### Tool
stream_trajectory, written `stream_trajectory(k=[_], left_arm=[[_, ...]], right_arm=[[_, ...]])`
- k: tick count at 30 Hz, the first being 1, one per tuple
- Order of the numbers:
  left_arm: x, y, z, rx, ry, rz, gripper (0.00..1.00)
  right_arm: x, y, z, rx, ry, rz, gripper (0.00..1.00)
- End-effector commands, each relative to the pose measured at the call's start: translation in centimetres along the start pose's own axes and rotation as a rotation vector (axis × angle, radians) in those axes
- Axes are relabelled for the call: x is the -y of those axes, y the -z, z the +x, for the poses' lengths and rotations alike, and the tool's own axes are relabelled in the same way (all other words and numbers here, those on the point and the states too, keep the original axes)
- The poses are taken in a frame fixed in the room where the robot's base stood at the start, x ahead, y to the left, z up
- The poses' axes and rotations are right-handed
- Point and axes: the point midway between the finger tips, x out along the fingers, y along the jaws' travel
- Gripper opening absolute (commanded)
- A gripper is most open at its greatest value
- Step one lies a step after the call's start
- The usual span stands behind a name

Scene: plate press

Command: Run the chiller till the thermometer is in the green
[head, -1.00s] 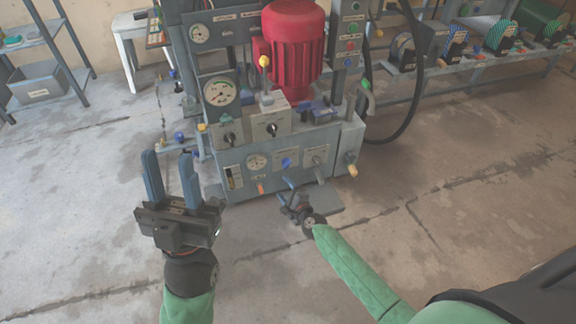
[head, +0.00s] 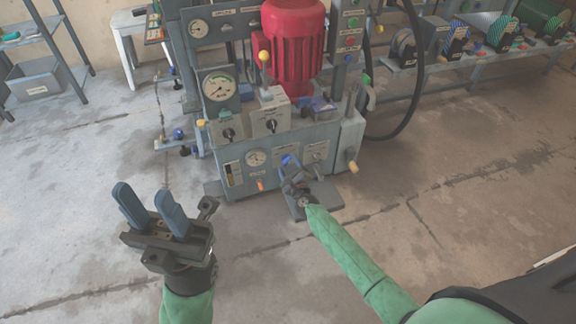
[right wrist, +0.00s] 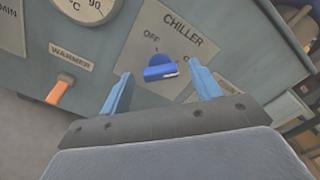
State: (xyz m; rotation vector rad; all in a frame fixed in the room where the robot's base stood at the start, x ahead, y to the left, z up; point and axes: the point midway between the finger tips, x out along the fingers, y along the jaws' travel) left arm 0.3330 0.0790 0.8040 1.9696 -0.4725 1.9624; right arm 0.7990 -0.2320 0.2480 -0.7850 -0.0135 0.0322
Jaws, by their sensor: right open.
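The chiller knob (right wrist: 161,68) is blue and sits on a pale plate marked CHILLER and OFF in the right wrist view. Its white mark shows near the knob's right lower edge; I cannot surely tell its setting. My right gripper (right wrist: 158,76) is open, with one blue finger on each side of the knob, apart from it as far as I can see. The right gripper also shows in the head view (head: 293,182), low at the machine's front. The thermometer (head: 256,158) is a round dial left of the knob; its needle is too small to read. My left gripper (head: 143,194) is open and empty.
An orange warmer handle (right wrist: 59,92) is left of the knob. A larger gauge (head: 219,87), a yellow-topped lever (head: 264,57) and a red motor (head: 293,45) stand above. A shelf (head: 40,50) is at the left, a bench (head: 460,62) at the right. Floor in front is clear.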

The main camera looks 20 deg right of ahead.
Motion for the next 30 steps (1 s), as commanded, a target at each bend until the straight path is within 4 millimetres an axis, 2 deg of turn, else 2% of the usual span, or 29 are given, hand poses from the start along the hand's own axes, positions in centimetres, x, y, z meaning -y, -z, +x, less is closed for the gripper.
stream_trajectory(k=[6, 14, 21, 30], left_arm=[[-0.05, -0.05, -0.3, 0.005, -0.003, 0.002, 0.36], [-0.04, -0.04, -0.31, 0.006, -0.003, 0.003, 0.36], [-0.03, -0.04, -0.3, 0.006, -0.003, 0.002, 0.36], [-0.01, -0.03, 0.01, 0.003, -0.002, 0.0, 0.36]], right_arm=[[-0.01, 0.01, 1.27, 0.0, 0.0, 0.001, 0.63], [-0.01, 0.01, 1.34, 0.0, -0.001, 0.0, 0.63], [-0.02, 0.01, 1.32, 0.0, -0.001, 0.0, 0.18], [0.0, -0.04, 1.3, -0.001, -0.001, -0.03, 0.18]])
